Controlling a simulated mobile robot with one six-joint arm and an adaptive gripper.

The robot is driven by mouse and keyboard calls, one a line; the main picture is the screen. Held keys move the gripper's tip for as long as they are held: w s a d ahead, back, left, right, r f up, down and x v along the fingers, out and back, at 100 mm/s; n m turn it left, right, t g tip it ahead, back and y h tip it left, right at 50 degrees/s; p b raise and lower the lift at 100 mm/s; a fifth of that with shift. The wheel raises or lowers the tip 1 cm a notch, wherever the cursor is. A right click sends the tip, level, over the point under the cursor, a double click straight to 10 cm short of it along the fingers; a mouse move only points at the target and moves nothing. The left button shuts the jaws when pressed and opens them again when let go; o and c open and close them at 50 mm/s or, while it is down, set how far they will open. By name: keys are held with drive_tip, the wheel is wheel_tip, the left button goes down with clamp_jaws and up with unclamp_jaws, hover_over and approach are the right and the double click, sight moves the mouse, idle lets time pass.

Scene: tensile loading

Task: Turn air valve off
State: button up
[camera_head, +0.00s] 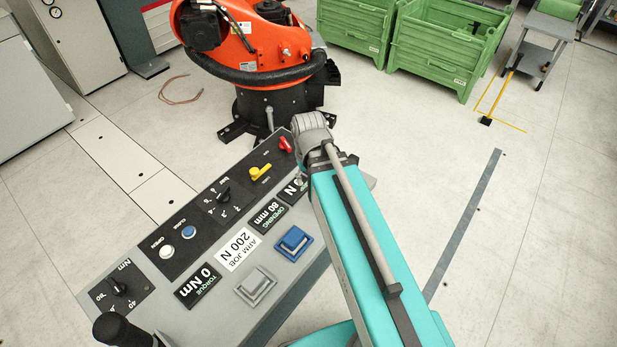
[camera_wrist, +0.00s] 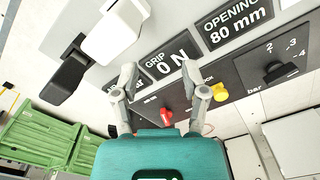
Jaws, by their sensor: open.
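The control panel (camera_head: 215,235) holds a small red handle (camera_head: 286,145) near its far end and a yellow handle (camera_head: 260,173) beside it. The labels by them are too small to read fully. My gripper (camera_wrist: 158,72) is open, with one finger on each side in the wrist view. The red handle (camera_wrist: 165,115) shows in the gap between the fingers, apart from both. The yellow handle (camera_wrist: 220,92) lies just right of the right finger. In the head view my gripper is right of the red handle, its fingertips hidden.
Nearby on the panel are a black bar knob (camera_wrist: 280,70), a blue rocker (camera_head: 293,242), a grey rocker (camera_head: 256,286) and displays. An orange robot (camera_head: 250,50) stands behind the panel. Green crates (camera_head: 440,45) stand farther back.

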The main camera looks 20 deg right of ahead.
drive_tip(key=shift+w, duration=0.15)
wheel_tip(320, 180, up, 2)
drive_tip(key=n+p, duration=0.2)
hover_over(285, 142)
drive_tip(key=shift+f, duration=0.1)
wheel_tip(285, 142, down, 14)
drive_tip(key=b, duration=1.3)
drive_tip(key=shift+r+b, duration=0.2)
drive_tip(key=shift+b, duration=0.2)
drive_tip(key=shift+d, duration=0.1)
drive_tip(key=shift+c, duration=0.2)
